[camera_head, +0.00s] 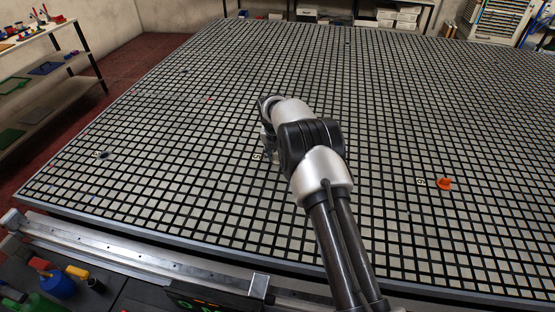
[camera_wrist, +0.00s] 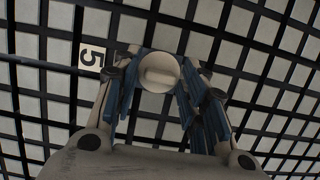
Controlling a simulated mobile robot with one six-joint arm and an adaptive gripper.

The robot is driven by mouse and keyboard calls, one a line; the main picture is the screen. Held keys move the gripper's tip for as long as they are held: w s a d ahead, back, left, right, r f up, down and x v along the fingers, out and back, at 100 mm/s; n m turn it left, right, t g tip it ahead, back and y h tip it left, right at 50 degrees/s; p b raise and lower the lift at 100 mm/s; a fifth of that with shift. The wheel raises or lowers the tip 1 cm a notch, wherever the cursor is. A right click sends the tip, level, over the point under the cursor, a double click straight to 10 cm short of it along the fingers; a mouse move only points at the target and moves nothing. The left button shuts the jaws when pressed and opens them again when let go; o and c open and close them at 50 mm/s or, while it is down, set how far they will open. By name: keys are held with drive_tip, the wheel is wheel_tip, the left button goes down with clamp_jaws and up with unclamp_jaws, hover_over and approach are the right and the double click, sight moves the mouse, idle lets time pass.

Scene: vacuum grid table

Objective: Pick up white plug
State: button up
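The white plug (camera_wrist: 158,72), a round pale cap with a raised bar across it, shows in the wrist view. My gripper (camera_wrist: 161,80) has its blue-padded fingers on either side of the plug, close against its edges. I cannot tell whether the fingers press on it or stand slightly apart. I also cannot tell whether the plug sits in the table or is clear of it. In the head view my gripper (camera_head: 268,140) is low over the grid table, mostly hidden by my wrist, and the plug is hidden there.
The black-and-white grid table (camera_head: 400,110) is mostly bare. A small label marked 5 (camera_wrist: 92,55) lies left of the plug. An orange item (camera_head: 444,184) sits at the right beside another label (camera_head: 420,181). A dark small item (camera_head: 104,155) lies at the left. Shelves (camera_head: 45,85) stand beyond the left edge.

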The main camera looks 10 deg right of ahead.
drive_tip(key=c, duration=0.6)
